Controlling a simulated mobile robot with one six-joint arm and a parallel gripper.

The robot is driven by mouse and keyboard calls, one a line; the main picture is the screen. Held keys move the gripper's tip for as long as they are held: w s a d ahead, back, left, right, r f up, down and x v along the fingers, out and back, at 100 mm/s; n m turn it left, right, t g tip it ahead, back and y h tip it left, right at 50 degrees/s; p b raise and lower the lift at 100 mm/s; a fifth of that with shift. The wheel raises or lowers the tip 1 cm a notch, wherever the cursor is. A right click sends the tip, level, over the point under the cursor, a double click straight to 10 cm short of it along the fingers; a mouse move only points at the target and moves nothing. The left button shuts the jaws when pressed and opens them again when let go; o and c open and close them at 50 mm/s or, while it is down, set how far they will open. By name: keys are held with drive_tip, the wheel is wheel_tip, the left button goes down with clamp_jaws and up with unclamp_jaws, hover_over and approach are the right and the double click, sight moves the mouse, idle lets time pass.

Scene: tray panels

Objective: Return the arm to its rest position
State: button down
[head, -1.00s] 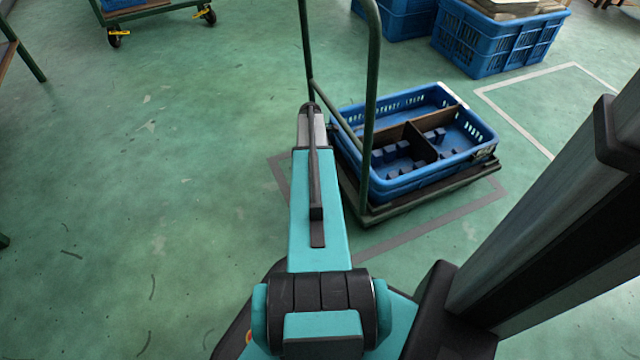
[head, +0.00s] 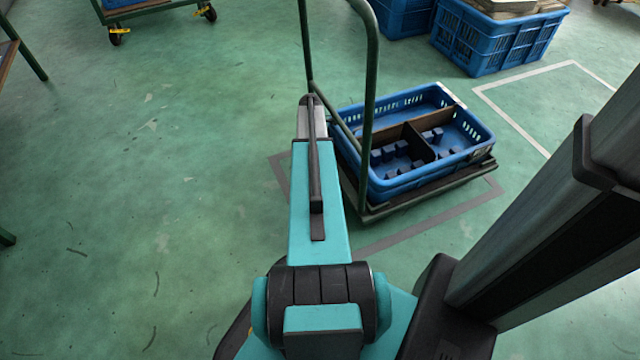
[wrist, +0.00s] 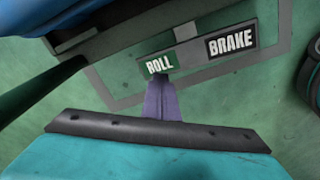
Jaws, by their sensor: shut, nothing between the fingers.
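My arm (head: 318,215) reaches forward from the bottom of the head view, toward the left side of a trolley. Its far end lies beside the trolley's handle. My gripper is hidden in the head view. In the wrist view my gripper (wrist: 162,98) shows as two narrow purplish fingers, shut together with nothing between them. Their tips appear just below a label plate (wrist: 200,54) reading ROLL and BRAKE, overlapping the ROLL end in the picture. I cannot tell whether they touch it.
The trolley's green handle (head: 371,100) rises close to the right of my arm. A blue crate (head: 400,186) with dividers and blue blocks sits on the trolley. More blue crates (head: 500,42) stand at the back right. The green floor (head: 150,200) on the left is largely clear.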

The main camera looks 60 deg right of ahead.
idle(0.3)
drive_tip(key=w+a+r+n+g+p, duration=0.15)
drive_tip(key=w+a+p, duration=0.3)
drive_tip(key=a, duration=0.45)
drive_tip(key=w+a+r+n+y+p, duration=0.1)
drive_tip(key=w+a+r+n+p, duration=0.15)
drive_tip(key=a+p, duration=0.45)
drive_tip(key=w+a+r+n+p, duration=0.15)
drive_tip(key=w+a, duration=0.35)
drive_tip(key=a, duration=0.6)
drive_tip(key=s+a+r+g+p, duration=0.15)
drive_tip(key=a+p, duration=0.25)
drive_tip(key=a, duration=0.5)
drive_tip(key=s+a+r+p, duration=0.1)
drive_tip(key=s+a+p, duration=0.2)
drive_tip(key=a+p, duration=0.35)
drive_tip(key=s+a+r+m+g+p, duration=0.1)
drive_tip(key=s+a+r+m+p, duration=0.2)
drive_tip(key=s+a, duration=0.5)
drive_tip(key=s+a+r+m+g+h+p, duration=0.1)
drive_tip(key=s+a+r+m+p, duration=0.2)
drive_tip(key=s+a+r+m, duration=0.3)
drive_tip(key=shift+s+a+r+m+p, duration=0.3)
drive_tip(key=shift+s+a+m, duration=0.5)
drive_tip(key=shift+s, duration=1.65)
